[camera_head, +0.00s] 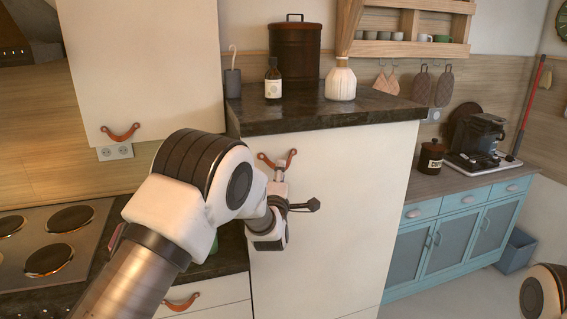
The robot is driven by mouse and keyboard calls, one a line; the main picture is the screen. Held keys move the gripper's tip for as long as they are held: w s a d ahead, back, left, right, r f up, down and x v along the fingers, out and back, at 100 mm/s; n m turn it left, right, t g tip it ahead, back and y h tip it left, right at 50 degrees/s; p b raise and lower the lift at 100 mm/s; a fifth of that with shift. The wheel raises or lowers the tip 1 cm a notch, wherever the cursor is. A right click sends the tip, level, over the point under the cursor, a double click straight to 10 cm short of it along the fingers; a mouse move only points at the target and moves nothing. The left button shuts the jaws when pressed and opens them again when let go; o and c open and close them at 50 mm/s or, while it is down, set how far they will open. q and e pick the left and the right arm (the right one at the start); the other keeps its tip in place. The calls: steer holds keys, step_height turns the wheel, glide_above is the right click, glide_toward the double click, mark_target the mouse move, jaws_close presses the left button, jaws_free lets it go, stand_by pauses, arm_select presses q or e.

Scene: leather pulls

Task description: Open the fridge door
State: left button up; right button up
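The fridge door (345,215) is a tall cream panel under a dark stone top, and it looks closed. Its handle is a brown leather pull (291,154) near the door's upper left corner. My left gripper (297,188) is in front of the door, just below the pull. Its fingers are spread apart, one pointing up and one to the right. The upper fingertip overlaps the middle of the pull; I cannot tell whether it touches. Nothing shows between the fingers. My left arm hides part of the door's left edge. My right gripper is out of view.
The dark top (330,110) holds a brown canister (295,55), a bottle (273,80) and a white vase (341,82). A stove (50,245) is at the left. A blue cabinet (455,240) stands at the right. Floor shows free at the lower right.

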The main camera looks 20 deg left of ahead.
arm_select(q)
steer(key=shift+a+x, duration=0.25)
steer(key=shift+x, duration=0.95)
steer(key=shift+d, duration=0.2)
jaws_close()
steer(key=shift+s, duration=0.1)
